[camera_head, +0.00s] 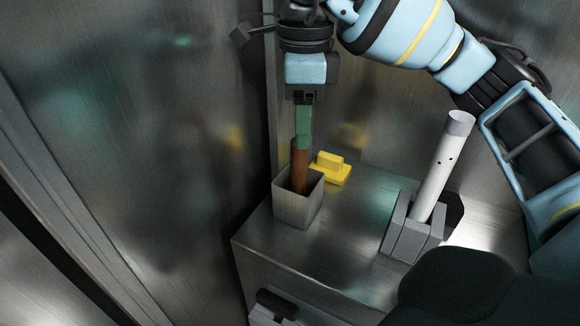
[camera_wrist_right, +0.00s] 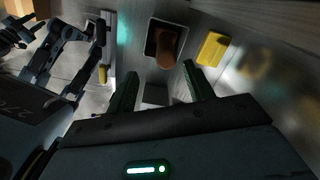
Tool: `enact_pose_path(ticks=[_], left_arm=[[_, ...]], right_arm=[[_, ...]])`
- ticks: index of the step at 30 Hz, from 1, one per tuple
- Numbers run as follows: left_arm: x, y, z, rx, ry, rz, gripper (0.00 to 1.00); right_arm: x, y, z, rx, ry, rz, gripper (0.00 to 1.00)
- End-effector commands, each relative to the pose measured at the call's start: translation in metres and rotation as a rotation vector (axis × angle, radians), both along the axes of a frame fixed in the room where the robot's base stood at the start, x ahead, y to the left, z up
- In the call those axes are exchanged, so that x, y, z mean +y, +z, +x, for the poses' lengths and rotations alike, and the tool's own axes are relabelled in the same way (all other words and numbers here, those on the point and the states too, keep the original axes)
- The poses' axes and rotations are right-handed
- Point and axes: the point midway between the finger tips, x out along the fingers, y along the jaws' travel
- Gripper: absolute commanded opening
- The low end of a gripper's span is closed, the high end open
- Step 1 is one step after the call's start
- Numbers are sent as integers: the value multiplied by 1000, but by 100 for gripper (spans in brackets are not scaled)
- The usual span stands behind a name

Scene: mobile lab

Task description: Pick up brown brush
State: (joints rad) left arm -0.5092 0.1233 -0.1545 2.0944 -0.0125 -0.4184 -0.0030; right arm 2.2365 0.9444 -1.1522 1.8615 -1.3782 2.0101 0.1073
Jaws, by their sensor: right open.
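The brown brush (camera_head: 299,168) stands upright in a square metal cup (camera_head: 297,208) on a metal cabinet top. Only its upper part shows; its lower end is hidden inside the cup. My right gripper (camera_head: 303,142) points down over the brush, its green fingers seen edge-on at the brush's top. In the right wrist view, the fingers of my right gripper (camera_wrist_right: 160,67) are apart with nothing between them. The brush (camera_wrist_right: 167,48) shows just beyond the fingertips, nearer the right finger, inside the cup (camera_wrist_right: 151,43). Contact cannot be told. My left gripper is not recognisable in either view.
A yellow block (camera_head: 331,171) lies close behind and right of the cup; it also shows in the wrist view (camera_wrist_right: 212,48). A white cylinder (camera_head: 441,170) leans in a grey holder (camera_head: 409,240) farther right. Metal walls stand close at left and behind. The top between cup and holder is clear.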

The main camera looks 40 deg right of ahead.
Motion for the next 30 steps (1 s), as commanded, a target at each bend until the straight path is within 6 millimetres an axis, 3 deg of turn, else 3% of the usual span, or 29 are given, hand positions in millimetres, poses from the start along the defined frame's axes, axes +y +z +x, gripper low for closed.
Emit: enact_pose_path(ticks=[8,16,23,30], left_arm=[[0,-1,-1,3,0,1,36],[1,-12,-6,16,-4,4,36],[2,-11,2,0,-8,6,36],[3,-26,2,5,-8,7,36]], right_arm=[[0,-1,0,0,1,0,52],[0,-26,0,4,1,0,52],[0,-29,1,0,0,0,52],[-3,-59,7,5,0,0,52]])
